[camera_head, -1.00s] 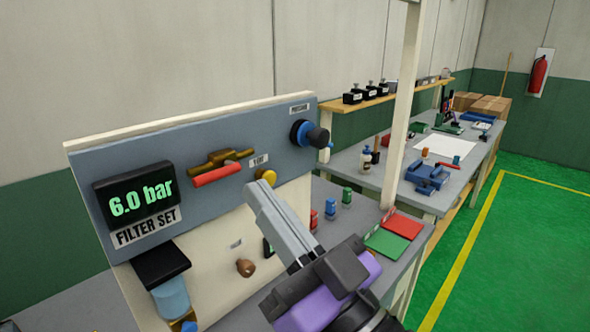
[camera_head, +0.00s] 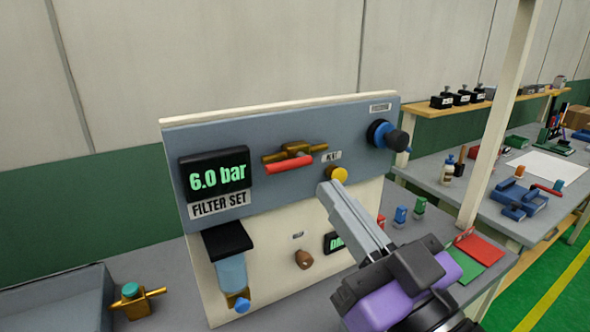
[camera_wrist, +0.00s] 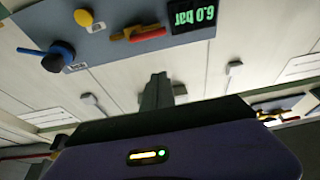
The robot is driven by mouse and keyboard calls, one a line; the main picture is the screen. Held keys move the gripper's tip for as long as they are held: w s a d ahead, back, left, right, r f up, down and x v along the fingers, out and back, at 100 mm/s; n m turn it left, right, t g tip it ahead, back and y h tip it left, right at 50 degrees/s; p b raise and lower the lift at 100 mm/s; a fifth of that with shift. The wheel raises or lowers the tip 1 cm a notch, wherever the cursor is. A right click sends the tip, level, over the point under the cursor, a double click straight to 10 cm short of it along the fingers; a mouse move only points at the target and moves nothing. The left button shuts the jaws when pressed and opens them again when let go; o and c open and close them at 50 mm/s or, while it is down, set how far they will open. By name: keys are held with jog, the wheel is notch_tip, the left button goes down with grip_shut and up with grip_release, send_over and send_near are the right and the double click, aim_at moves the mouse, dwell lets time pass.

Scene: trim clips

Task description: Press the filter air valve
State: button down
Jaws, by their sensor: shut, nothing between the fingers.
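A grey-blue panel (camera_head: 235,135) carries a display (camera_head: 216,174) reading 6.0 bar above a FILTER SET label. It holds a brass valve (camera_head: 290,152) with a red handle (camera_head: 289,165) and a round yellow button (camera_head: 339,174) with a small label above it. My gripper (camera_head: 329,187) is shut and empty. In the head view its tips overlap the area just below and left of the yellow button; contact cannot be told. The wrist view is upside down and shows the yellow button (camera_wrist: 84,17) apart from the shut fingers (camera_wrist: 157,92).
A blue and black knob (camera_head: 388,136) sticks out at the panel's right. Below the display hangs a filter bowl (camera_head: 232,273); a brown knob (camera_head: 304,260) sits lower on the board. A white post (camera_head: 500,120) and a bench (camera_head: 470,195) with small parts stand to the right.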

aim_at(295, 167)
jog(key=w+a+p, duration=0.1)
jog(key=w, duration=0.1)
jog(key=w+a+p, duration=0.1)
jog(key=w+a, duration=0.1)
jog(key=w, duration=0.1)
jog(key=w+a, duration=0.2)
jog(key=w, duration=0.1)
jog(key=shift+a+r+p, duration=0.15)
jog(key=shift+a+p, duration=0.1)
jog(key=shift+p, duration=0.15)
jog(key=shift+w+a+f, duration=0.1)
jog(key=shift+w+f, duration=0.1)
jog(key=shift+f, duration=0.2)
jog(key=shift+f+n+y+b, duration=0.35)
jog(key=shift+n+b, duration=0.55)
jog(key=shift+b, duration=0.75)
jog(key=f+n+g+b, duration=0.1)
jog(key=n+g+b, duration=0.1)
jog(key=n+b, duration=0.3)
jog(key=w+d+f+n+g+y+b, duration=0.1)
jog(key=f+n+g+b, duration=0.1)
jog(key=n+b, duration=0.4)
jog(key=d+f+n+g+y+b, duration=0.1)
jog(key=n+g+b, duration=0.1)
jog(key=n+b, duration=0.4)
jog(key=shift+w+f+g+b, duration=0.2)
jog(key=shift+g+b, duration=0.2)
jog(key=shift+b, duration=0.6)
jog(key=shift+r, duration=0.1)
